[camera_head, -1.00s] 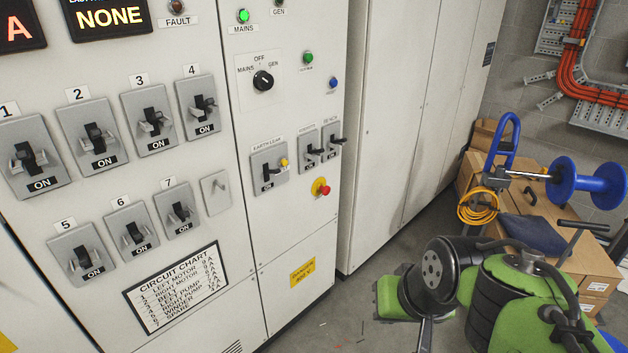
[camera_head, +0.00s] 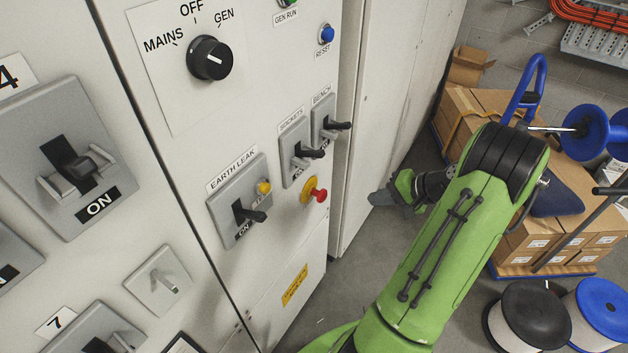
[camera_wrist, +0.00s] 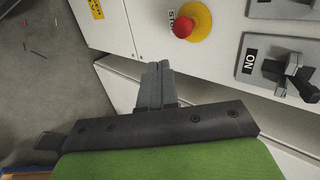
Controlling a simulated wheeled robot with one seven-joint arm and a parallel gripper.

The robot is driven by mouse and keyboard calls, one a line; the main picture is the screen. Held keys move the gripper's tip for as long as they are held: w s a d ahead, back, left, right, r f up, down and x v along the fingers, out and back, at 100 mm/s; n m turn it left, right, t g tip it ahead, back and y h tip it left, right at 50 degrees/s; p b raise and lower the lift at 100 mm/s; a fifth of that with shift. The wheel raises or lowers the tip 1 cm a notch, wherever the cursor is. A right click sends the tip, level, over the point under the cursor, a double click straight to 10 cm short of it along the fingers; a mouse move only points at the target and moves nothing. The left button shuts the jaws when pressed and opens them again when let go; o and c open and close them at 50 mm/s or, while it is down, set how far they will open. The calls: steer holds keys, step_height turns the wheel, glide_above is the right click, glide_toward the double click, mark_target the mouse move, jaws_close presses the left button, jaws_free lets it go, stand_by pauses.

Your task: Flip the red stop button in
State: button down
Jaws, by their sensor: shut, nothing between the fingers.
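The red stop button (camera_head: 320,195) sticks out from its round yellow base on the white cabinet front, below the sockets and bench switches. It also shows at the top of the wrist view (camera_wrist: 184,27), with part of a STOP label beside it. My gripper (camera_head: 378,198) is to the right of the button in the head view, apart from it. In the wrist view my gripper's fingers (camera_wrist: 158,68) are together and empty, pointing toward the cabinet just below the button, not touching it.
The earth leak switch (camera_head: 246,212) with a small yellow knob is left of the button. The sockets switch (camera_head: 304,153) and bench switch (camera_head: 332,124) are above. Boxes (camera_head: 530,245) on a pallet and cable reels (camera_head: 530,318) stand at right.

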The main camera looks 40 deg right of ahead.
mark_target(319, 194)
steer(key=w+a+r+b+x, duration=0.1)
steer(key=r+b+x, duration=0.1)
steer(key=x, duration=1)
steer(key=shift+w, duration=0.4)
steer(key=shift+w+a+f, duration=0.1)
